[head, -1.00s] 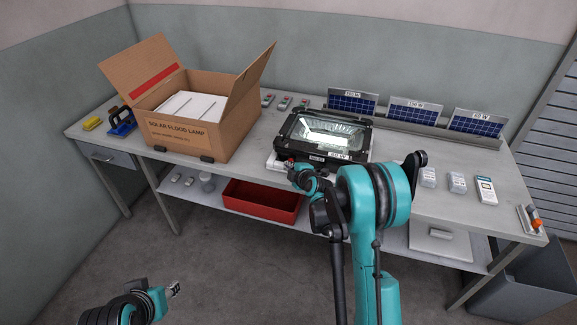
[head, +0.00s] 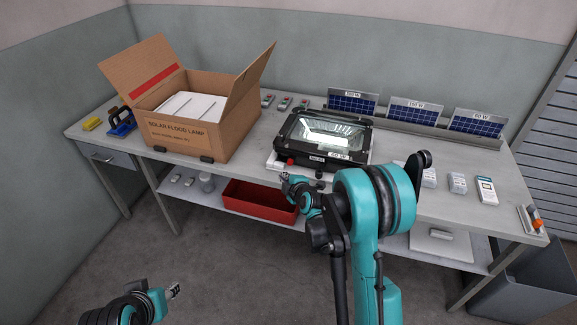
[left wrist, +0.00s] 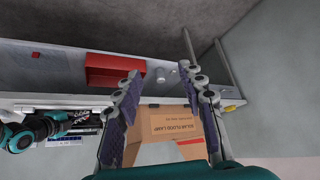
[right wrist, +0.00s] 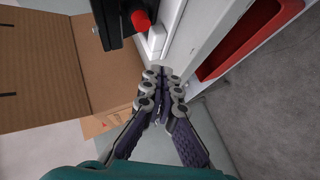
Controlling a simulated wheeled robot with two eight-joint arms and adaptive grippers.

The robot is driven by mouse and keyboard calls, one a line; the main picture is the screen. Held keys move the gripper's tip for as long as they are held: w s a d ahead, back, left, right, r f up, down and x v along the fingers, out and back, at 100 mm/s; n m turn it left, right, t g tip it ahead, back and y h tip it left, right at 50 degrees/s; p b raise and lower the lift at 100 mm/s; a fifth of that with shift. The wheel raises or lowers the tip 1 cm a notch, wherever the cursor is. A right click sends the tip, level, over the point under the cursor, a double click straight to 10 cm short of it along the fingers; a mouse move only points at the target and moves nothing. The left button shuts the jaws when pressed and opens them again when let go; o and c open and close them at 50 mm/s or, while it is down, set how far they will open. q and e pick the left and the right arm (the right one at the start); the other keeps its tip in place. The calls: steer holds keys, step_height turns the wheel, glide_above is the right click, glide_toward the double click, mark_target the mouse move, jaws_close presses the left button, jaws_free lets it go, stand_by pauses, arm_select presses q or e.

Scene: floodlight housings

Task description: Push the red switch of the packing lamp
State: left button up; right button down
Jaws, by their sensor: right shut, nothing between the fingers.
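The packing lamp (head: 325,138) is a black floodlight lying on the table, its face bright and a wattage label on its front edge. Its red switch (head: 290,161) sits at the front left corner; it also shows as a red knob in the right wrist view (right wrist: 141,20). My right gripper (head: 286,178) is shut and empty, just in front of the table edge and apart from the switch. In the right wrist view its fingertips (right wrist: 162,72) point toward the table edge below the switch. My left gripper (head: 175,290) is far from the lamp; its fingers (left wrist: 160,72) are spread with nothing between them.
An open cardboard box (head: 190,140) stands left of the lamp. Solar panels (head: 415,112) stand in a rack behind. A red bin (head: 258,201) is on the lower shelf. Small devices (head: 486,190) lie at the right. Free floor lies in front.

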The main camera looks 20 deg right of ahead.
arm_select(q)
jaws_close()
stand_by(0.4)
stand_by(1.1)
